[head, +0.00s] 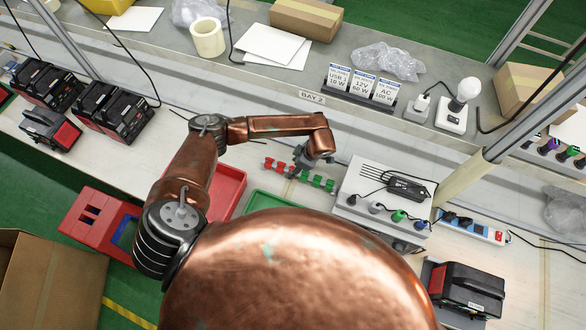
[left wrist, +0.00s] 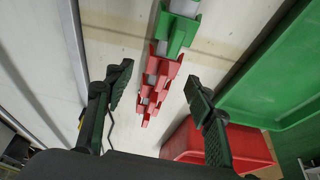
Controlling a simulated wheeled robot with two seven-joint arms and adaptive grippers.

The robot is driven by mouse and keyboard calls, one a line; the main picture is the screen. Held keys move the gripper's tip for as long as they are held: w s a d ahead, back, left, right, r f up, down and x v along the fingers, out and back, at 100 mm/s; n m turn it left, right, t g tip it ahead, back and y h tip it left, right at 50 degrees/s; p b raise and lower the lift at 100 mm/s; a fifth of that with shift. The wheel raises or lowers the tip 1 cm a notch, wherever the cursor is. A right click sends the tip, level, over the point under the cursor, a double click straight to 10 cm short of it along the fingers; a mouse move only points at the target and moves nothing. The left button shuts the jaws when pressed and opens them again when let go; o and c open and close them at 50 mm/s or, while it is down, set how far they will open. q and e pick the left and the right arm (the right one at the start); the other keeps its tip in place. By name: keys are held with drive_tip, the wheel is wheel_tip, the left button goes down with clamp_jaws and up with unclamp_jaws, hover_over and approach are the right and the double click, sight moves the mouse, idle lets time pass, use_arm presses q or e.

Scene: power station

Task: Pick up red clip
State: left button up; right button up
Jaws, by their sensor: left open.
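A row of red clips (head: 275,165) sits on a pale bar on the bench in the head view, with green clips (head: 318,182) further right along the same row. My left gripper (head: 306,164) is over this row, near where red meets green; its arm hides part of it. In the left wrist view my left gripper (left wrist: 160,92) is open and empty. The red clips (left wrist: 157,78) show between its two fingers, beyond the fingertips, and a green clip (left wrist: 177,32) is above them in the picture. My right gripper is not in view.
A red tray (head: 232,186) and a green tray (head: 262,197) lie near the row; the green tray's wall (left wrist: 262,72) is right of the fingers in the wrist view. A grey box with plugs (head: 350,210) stands right of the clips. Black power packs (head: 112,108) are at left.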

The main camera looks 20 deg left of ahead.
use_arm(q)
drive_tip(key=shift+a+f, duration=0.1)
drive_tip(key=shift+f, duration=0.25)
drive_tip(key=shift+c, duration=0.3)
drive_tip(key=c, duration=0.9)
drive_tip(key=shift+o, duration=0.2)
drive_tip(key=shift+r, duration=0.1)
